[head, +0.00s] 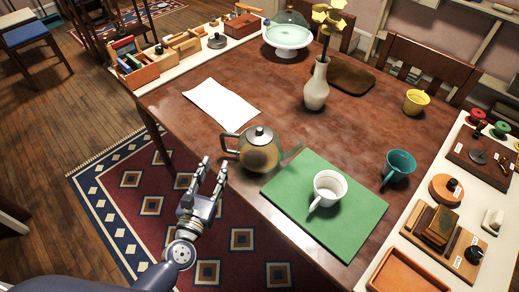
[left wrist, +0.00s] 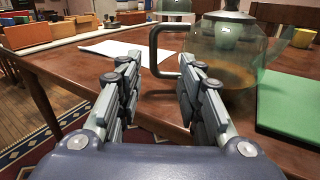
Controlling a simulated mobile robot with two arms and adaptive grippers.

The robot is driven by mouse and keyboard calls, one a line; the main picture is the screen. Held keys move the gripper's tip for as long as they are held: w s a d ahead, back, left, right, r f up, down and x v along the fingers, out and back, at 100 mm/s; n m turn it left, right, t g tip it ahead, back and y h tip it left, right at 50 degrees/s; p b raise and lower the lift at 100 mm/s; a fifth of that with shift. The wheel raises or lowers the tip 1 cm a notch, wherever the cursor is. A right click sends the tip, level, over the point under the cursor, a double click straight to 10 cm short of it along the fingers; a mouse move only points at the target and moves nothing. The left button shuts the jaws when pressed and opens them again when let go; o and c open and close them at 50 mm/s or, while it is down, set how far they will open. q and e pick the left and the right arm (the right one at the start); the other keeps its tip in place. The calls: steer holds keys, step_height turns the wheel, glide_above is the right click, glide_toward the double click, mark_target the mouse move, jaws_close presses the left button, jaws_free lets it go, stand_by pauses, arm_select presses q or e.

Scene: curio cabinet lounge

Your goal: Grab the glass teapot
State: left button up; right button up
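The glass teapot (head: 259,152) stands upright near the front edge of the brown table. It has a see-through body with amber liquid, a grey lid, a dark handle toward the left and a spout toward the right. In the left wrist view the teapot (left wrist: 225,50) is ahead and to the right, its squared handle (left wrist: 155,48) just beyond the fingertips. My left gripper (head: 214,168) is open and empty, its fingers just short of the handle at the table's edge. It also shows in the left wrist view (left wrist: 158,75). My right gripper is not in view.
A green mat (head: 355,222) with a white cup (head: 328,188) lies right of the teapot. A teal cup (head: 399,167), a white vase (head: 317,88) and a paper sheet (head: 221,102) are also on the table (head: 180,118). Bare tabletop lies behind the teapot.

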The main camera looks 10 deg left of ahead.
mark_target(222, 143)
arm_select(q)
steer(key=shift+n+y, duration=0.3)
steer(key=shift+n, duration=0.3)
steer(key=w, duration=0.2)
steer(key=w+p, duration=0.1)
steer(key=w, duration=0.2)
steer(key=shift+w+a+f, duration=0.15)
steer(key=shift+w, duration=0.7)
steer(key=w, duration=0.2)
steer(key=w+p, duration=0.1)
steer(key=w, duration=0.1)
steer(key=shift+w+d, duration=0.1)
steer(key=shift+d, duration=0.2)
jaws_close()
